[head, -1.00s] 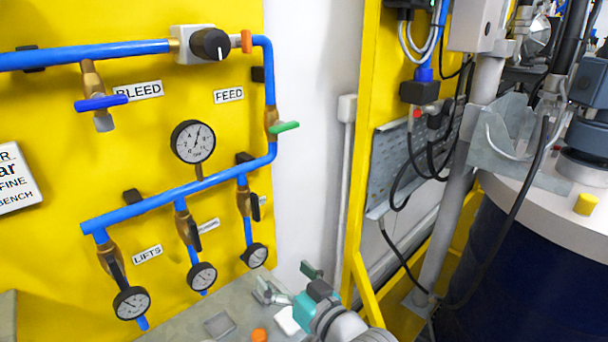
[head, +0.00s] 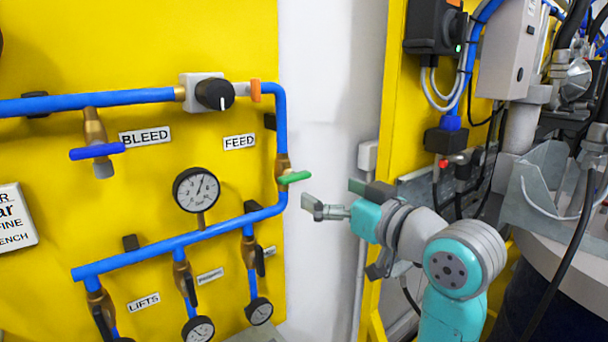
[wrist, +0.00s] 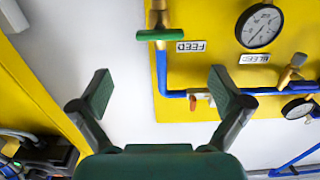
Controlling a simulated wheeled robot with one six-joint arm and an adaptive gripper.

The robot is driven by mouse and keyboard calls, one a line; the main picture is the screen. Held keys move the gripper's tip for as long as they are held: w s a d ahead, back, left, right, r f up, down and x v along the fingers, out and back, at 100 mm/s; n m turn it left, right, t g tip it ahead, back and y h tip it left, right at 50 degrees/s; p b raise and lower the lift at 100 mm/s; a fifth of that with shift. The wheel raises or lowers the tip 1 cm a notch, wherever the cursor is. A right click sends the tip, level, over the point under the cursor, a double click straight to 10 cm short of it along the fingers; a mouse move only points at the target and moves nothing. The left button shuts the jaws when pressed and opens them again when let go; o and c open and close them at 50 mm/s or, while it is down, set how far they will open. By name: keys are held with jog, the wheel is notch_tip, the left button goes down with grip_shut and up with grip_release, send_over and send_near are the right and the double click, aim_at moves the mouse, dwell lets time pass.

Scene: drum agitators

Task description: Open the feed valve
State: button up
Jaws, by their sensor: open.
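The feed valve has a green lever handle (head: 294,177) on a brass body (head: 282,166) in the vertical blue pipe, below the FEED label (head: 239,142). The handle sticks out sideways, across the pipe. My gripper (head: 334,198) is just right of and slightly below the handle in the head view, apart from it. In the wrist view, the green handle (wrist: 161,35) is at the top, beyond my open gripper (wrist: 160,88). The space between the two finger pads is empty. The FEED label appears upside down there.
A blue-handled BLEED valve (head: 97,151), a black knob (head: 214,95) and a pressure gauge (head: 196,190) sit on the yellow panel (head: 60,210). A yellow frame (head: 394,90) with cables stands right of my gripper. White wall (head: 325,100) lies between.

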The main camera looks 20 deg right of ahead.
aim_at(298, 177)
jog(key=x, duration=1)
jog(key=shift+w+a, duration=0.1)
jog(key=shift+w, duration=0.25)
jog(key=c, duration=1.2)
